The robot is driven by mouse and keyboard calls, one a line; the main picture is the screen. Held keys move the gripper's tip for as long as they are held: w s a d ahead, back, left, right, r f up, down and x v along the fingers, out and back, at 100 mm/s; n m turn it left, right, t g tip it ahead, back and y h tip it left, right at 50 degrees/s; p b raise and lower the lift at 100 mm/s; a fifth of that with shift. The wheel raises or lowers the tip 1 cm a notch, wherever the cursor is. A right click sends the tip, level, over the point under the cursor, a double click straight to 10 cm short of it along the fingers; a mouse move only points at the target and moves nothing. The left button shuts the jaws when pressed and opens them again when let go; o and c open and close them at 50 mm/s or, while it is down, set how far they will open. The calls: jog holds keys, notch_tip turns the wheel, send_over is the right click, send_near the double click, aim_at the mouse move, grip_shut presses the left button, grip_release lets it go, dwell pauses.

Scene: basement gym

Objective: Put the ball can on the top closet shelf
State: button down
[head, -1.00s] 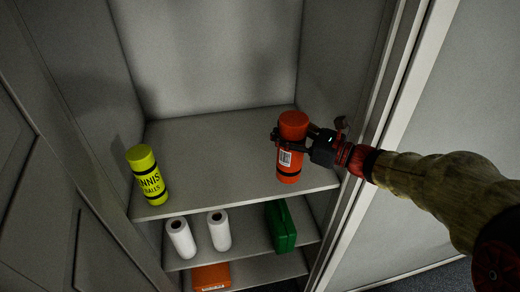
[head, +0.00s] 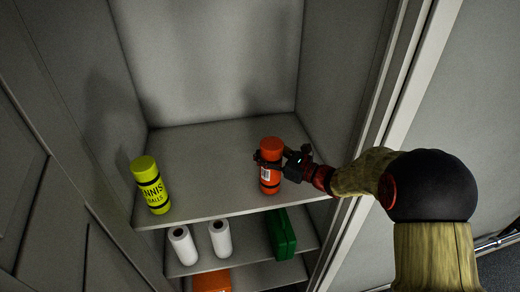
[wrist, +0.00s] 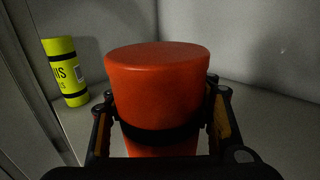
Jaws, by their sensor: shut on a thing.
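The orange-red ball can (head: 270,152) is upright at the right part of the top closet shelf (head: 215,145). My gripper (head: 269,165) is shut around its middle, coming from the right. In the wrist view the can (wrist: 158,85) fills the centre between the two fingers (wrist: 160,130). In the head view its base looks at or very near the shelf surface; I cannot tell whether it touches. A yellow can with "TENNIS BALLS" lettering (head: 150,187) stands at the shelf's left front, and also shows in the wrist view (wrist: 64,72).
Lower shelves hold two white rolls (head: 182,246), a green case (head: 281,234) and an orange box (head: 211,281). The right closet frame (head: 375,130) is close beside my arm. The shelf is clear between the two cans and behind them.

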jog(key=shift+s, duration=0.1)
jog(key=shift+f, duration=0.2)
jog(key=c, duration=0.8)
grip_release()
jog(key=shift+o, duration=0.2)
